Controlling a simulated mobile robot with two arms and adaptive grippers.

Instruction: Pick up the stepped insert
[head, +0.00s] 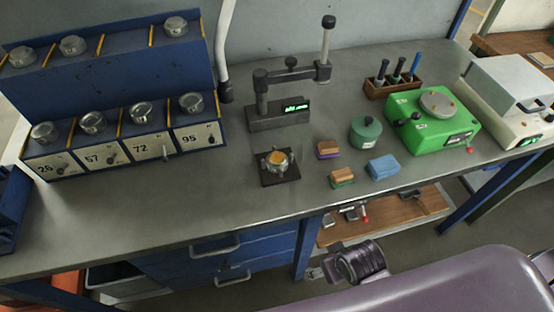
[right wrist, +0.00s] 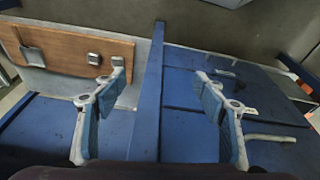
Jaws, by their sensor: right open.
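No part is plainly recognisable as the stepped insert, and I cannot tell which one it is. Small round metal parts stand in the blue numbered rack, such as one in bay 95 (head: 191,103) and one in bay 72 (head: 141,112). A dark square fixture (head: 281,179) on the bench holds a metal ring with an orange-yellow centre (head: 278,158). My right gripper (right wrist: 165,92) is open and empty in the right wrist view, its two fingers wide apart before the blue bench frame. Its fingers are not visible in the head view. My left gripper is not in view.
A grey gauge stand (head: 278,117), a green lidded pot (head: 366,132), small coloured blocks (head: 383,167), a green instrument (head: 430,122) and a wooden tool holder (head: 391,88) stand on the bench. The bench front left of centre is clear. A wooden shelf (head: 385,216) is below.

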